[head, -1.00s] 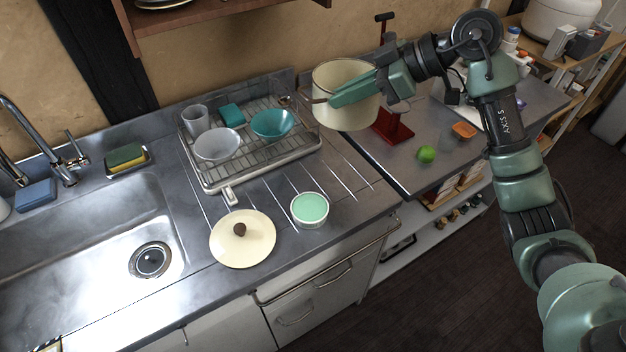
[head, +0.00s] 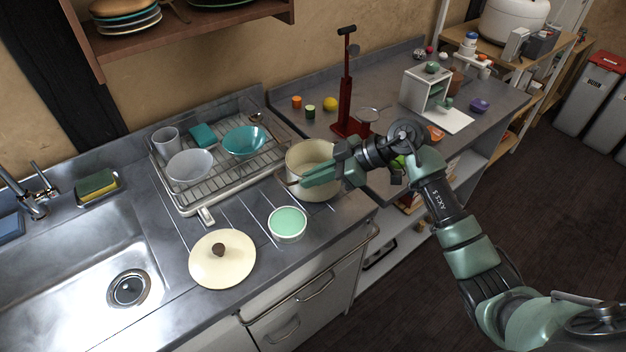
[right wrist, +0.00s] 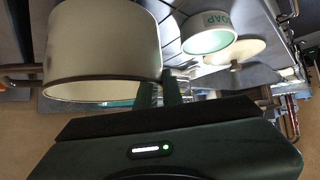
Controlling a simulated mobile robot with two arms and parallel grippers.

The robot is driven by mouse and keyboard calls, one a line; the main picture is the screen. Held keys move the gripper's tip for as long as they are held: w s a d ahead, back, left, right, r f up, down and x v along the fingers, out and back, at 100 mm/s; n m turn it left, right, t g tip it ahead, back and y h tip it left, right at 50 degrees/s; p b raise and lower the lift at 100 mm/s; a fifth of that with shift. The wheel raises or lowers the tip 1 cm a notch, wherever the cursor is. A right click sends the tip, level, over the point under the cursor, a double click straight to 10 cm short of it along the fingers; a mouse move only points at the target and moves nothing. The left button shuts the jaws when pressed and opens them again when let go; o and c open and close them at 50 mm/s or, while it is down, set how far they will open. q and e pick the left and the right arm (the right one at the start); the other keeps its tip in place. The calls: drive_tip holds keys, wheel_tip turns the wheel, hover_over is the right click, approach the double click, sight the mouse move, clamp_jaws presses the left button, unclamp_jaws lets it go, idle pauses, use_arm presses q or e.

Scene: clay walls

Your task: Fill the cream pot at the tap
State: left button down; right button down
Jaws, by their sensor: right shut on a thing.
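The cream pot (head: 325,186) is upright over the right end of the metal counter, behind the white tub; whether its base touches the counter I cannot tell. My right gripper (head: 308,178) is shut on the pot at its near side; the exact grip point is partly hidden. The pot (right wrist: 100,50) fills the upper left of the right wrist view, with a handle at its left and my right gripper's fingers (right wrist: 158,94) at its lower right. The tap (head: 32,200) stands at the far left beside the sink (head: 70,250). My left gripper is not in view.
A cream lid (head: 222,268) and a white tub (head: 287,226) of mint green stuff, labelled SOAP in the wrist view, lie between pot and sink. A dish rack (head: 205,205) with bowls stands behind them. A red stand (head: 350,120) is behind the pot. A shelf (head: 180,30) hangs above.

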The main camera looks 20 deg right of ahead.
drive_tip(key=shift+f, duration=0.5)
drive_tip(key=c, duration=1.9)
unclamp_jaws()
drive_tip(key=shift+f, duration=0.2)
drive_tip(key=o, duration=0.3)
drive_tip(key=shift+o, duration=0.2)
drive_tip(key=shift+r, duration=0.1)
